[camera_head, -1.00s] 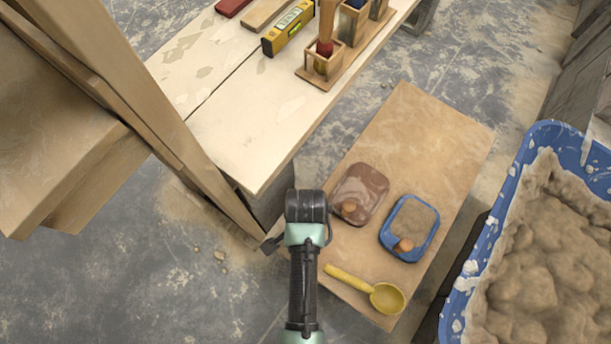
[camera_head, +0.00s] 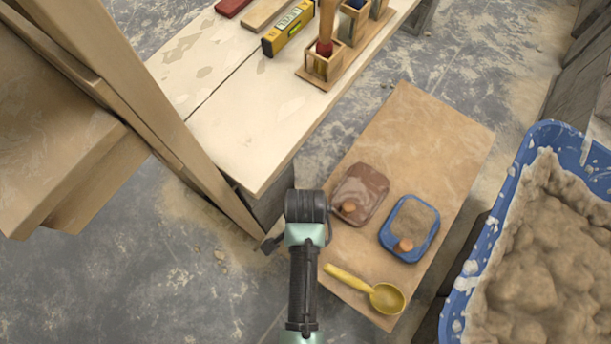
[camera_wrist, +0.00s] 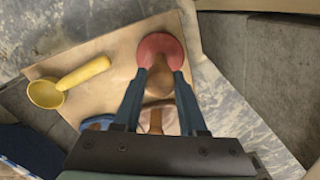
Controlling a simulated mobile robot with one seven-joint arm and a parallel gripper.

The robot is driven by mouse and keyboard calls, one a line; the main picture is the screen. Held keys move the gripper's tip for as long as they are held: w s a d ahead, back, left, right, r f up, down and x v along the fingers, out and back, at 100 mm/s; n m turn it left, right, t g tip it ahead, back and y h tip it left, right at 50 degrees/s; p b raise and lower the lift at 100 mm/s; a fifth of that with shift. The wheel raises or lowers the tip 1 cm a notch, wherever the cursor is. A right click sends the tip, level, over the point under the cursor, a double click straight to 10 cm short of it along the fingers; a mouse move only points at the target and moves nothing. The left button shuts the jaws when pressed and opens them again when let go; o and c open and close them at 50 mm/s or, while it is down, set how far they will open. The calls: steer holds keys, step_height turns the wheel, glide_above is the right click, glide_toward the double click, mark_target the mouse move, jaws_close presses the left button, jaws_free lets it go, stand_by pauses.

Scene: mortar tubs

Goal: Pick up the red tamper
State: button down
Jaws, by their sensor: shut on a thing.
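The red tamper shows in the wrist view as a round red disc (camera_wrist: 163,44) with a wooden handle (camera_wrist: 158,84). My gripper (camera_wrist: 160,76) has its two fingers shut on the handle, one on each side. The disc lies past the fingertips and overlaps the edge of the tan board in the picture. I cannot tell whether it touches anything below.
A tan board (camera_head: 432,125) holds a brown-red tub (camera_head: 366,182), a blue tub (camera_head: 411,220) and a yellow scoop (camera_head: 386,298). A large blue mortar tub (camera_head: 482,250) stands right. A pale bench (camera_head: 250,125) holds a yellow level (camera_head: 288,30) and wooden holders (camera_head: 322,72).

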steer(key=shift+r, duration=0.15)
stand_by(0.8)
step_height(320, 180, up, 10)
steer(key=p, duration=0.3)
steer(key=shift+p, duration=0.4)
